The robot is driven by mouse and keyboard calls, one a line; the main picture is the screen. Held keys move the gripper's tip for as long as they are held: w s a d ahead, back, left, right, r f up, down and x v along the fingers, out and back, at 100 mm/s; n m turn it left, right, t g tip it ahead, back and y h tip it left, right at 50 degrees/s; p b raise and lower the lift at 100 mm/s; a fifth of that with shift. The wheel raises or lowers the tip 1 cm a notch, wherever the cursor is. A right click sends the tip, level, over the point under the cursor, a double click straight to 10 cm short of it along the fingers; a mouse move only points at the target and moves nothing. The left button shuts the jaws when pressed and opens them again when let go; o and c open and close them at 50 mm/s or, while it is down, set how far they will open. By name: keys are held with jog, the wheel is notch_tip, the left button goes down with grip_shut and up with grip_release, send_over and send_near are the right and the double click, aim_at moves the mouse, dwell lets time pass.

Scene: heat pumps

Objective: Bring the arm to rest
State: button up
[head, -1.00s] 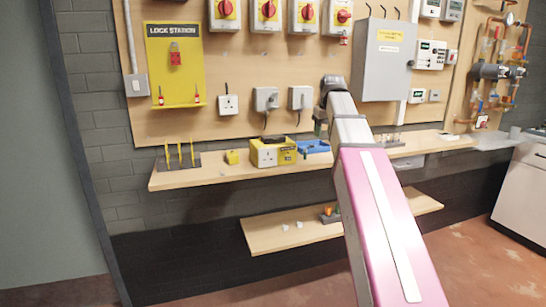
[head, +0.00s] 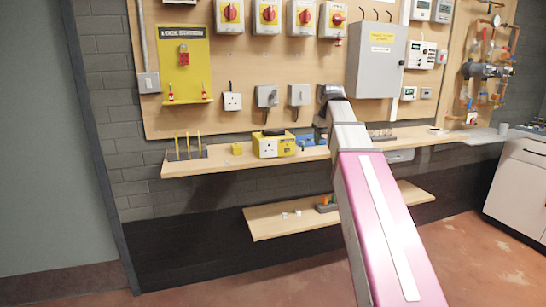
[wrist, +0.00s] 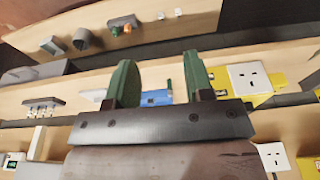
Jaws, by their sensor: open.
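My arm stretches from the bottom right of the head view up to the wall board, with a pink link nearest and a pale link beyond it. In the wrist view my gripper (wrist: 160,85) has its two green fingers apart, with nothing between them but background. Behind the fingers is a blue tray (wrist: 156,98) on the shelf. In the head view the far end of the arm is in front of the board, above the long shelf (head: 225,162); the fingers are too small and hidden to make out there.
The yellow tester box (head: 273,144) and the blue tray (head: 306,140) stand on the shelf near my arm. A grey cabinet (head: 376,60) is on the board just right of the arm's end. A lower shelf (head: 275,228) lies beneath. The floor at right is clear.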

jog(key=s+f+m+g, duration=0.1)
jog(key=s+f, duration=0.2)
jog(key=f, duration=0.9)
jog(key=s+f+m, duration=0.1)
jog(key=s+f, duration=0.1)
jog(key=f, duration=1)
jog(key=s+f, duration=0.7)
jog(key=f, duration=0.3)
jog(key=s+f+m+g, duration=0.1)
jog(key=s+f, duration=0.5)
jog(key=f, duration=0.5)
jog(key=shift+s+h, duration=0.3)
jog(key=shift+s, duration=0.1)
jog(key=shift+a, duration=0.1)
